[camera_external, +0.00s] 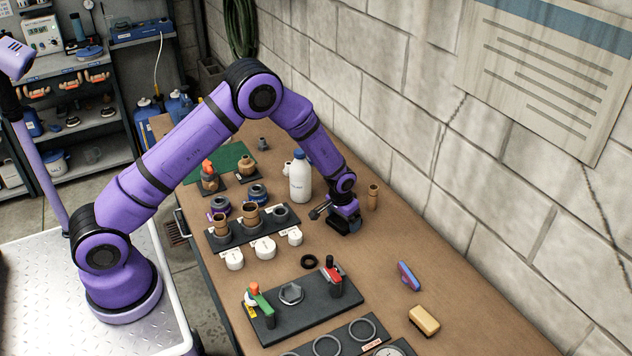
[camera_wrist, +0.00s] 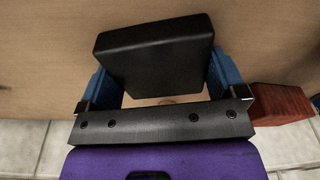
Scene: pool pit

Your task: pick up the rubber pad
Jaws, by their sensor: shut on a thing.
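The rubber pad (camera_wrist: 150,48) is a thick black slab with rounded edges, seen in the wrist view between the blue-lined fingers of my gripper (camera_wrist: 160,78). The fingers are shut on its two sides, and the pad sits slightly tilted between them. In the external view my gripper (camera_external: 340,216) is low over the wooden bench, right of the white bottle. There the pad is hard to tell apart from the dark fingers. I cannot tell whether it touches the bench.
A brown cylinder (camera_external: 373,197) stands close at the right, near the block wall. A white bottle (camera_external: 300,178) stands close at the left. A black tray with fittings (camera_external: 236,232) and a valve board (camera_external: 318,303) lie nearer. Bare bench (camera_external: 400,240) is at the right front.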

